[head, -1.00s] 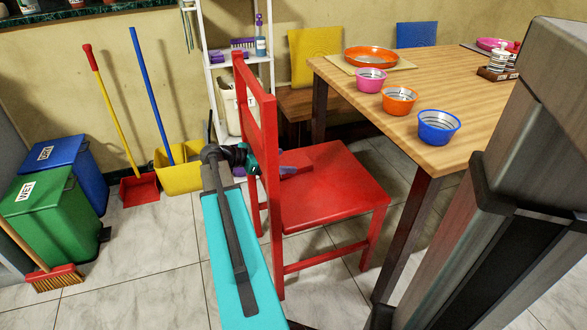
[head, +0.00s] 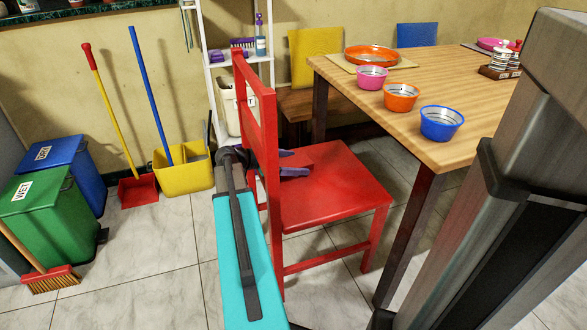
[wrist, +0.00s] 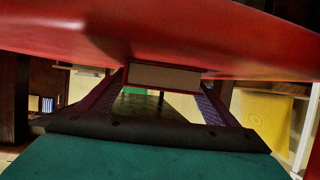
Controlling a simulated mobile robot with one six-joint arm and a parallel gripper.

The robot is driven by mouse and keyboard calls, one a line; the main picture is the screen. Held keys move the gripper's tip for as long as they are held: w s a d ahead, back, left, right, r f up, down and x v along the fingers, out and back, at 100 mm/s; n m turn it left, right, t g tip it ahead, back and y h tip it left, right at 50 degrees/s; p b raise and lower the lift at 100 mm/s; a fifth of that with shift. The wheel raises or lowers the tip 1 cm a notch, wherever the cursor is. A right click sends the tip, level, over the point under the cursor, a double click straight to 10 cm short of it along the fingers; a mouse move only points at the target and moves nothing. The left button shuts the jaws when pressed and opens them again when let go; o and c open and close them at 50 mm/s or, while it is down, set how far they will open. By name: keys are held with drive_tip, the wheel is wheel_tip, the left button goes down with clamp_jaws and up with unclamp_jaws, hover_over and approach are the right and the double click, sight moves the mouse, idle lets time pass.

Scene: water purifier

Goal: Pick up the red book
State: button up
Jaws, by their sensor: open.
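The red book (head: 318,156) lies on the red chair's seat (head: 335,190) and nearly blends with it in colour. In the wrist view its cream page end (wrist: 163,77) faces me, close ahead and against the red seat surface. My gripper (head: 292,163) reaches past the chair's backrest, low over the seat. Its purple fingers are apart, one on each side of the book's near end. In the wrist view my gripper (wrist: 162,92) is open, with the book's end between the finger tips. I cannot tell whether either finger touches the book. The backrest hides part of my wrist.
The chair's red backrest (head: 258,125) stands close beside my arm. A wooden table (head: 440,95) with several bowls is at the right.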

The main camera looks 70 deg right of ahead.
idle(0.5)
drive_tip(key=c, duration=1.2)
drive_tip(key=shift+r, duration=0.15)
